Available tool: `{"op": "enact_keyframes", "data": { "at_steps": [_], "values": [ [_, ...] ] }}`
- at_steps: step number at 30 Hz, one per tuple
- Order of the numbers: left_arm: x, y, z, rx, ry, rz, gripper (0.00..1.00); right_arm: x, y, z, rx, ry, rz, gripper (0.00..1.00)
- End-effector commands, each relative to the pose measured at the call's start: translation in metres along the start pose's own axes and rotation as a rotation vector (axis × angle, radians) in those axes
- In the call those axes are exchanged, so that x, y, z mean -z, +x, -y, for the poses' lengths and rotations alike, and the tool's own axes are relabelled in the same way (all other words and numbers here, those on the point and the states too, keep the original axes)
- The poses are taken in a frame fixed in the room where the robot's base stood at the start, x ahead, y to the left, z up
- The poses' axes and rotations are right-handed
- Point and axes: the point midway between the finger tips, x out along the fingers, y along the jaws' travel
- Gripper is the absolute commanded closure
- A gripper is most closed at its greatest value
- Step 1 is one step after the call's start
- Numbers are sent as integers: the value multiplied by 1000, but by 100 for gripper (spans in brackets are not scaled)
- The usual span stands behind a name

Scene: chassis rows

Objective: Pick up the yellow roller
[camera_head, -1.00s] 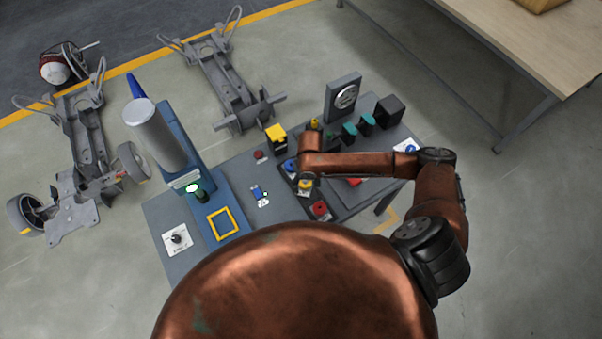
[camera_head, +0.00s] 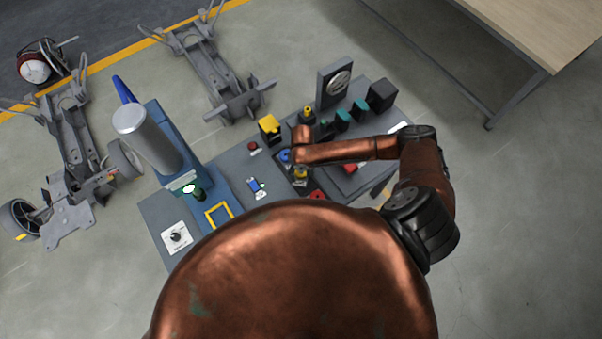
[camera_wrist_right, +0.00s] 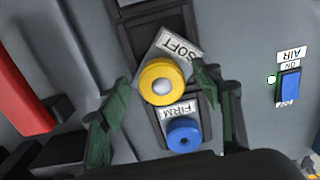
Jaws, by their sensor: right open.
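The yellow roller (camera_wrist_right: 162,82) is a round yellow piece with a pale centre, by a label reading SOFT in the right wrist view. In the head view the yellow roller (camera_head: 300,174) shows small, just below the end of my right arm. My right gripper (camera_wrist_right: 160,79) is open, its green-tipped fingers on either side of the roller. I cannot tell whether either fingertip touches it. In the head view my arm mostly hides this gripper. A similar blue roller (camera_wrist_right: 184,134) lies near it, by a FIRM label. My left gripper is not in view.
A red part (camera_wrist_right: 22,100) stands left in the wrist view, and a blue AIR switch (camera_wrist_right: 289,85) is at right. The grey bench (camera_head: 155,213) carries a silver cylinder (camera_head: 145,137), a yellow-topped block (camera_head: 269,124) and a dial (camera_head: 338,82). Chassis frames (camera_head: 215,75) lie on the floor behind.

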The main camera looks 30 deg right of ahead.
Motion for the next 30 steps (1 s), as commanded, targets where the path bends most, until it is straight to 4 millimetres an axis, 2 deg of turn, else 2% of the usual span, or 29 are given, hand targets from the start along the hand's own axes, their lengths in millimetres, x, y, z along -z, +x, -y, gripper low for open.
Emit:
{"op": "enact_keyframes", "data": {
  "at_steps": [3, 6, 18, 30],
  "values": [
    [11, 0, 1, 1, 2, -15, 100, 1, 0, 0, -1, -1, -1, 41],
    [11, 0, 1, 1, 2, -15, 100, 1, 0, 0, -1, -2, -1, 41],
    [-6, 0, 1, 1, -1, 7, 100, 1, 0, 1, -1, -3, -1, 69],
    [-4, 0, 1, 1, 0, 5, 100, 2, 0, 1, -1, -3, -2, 96]
  ]
}}
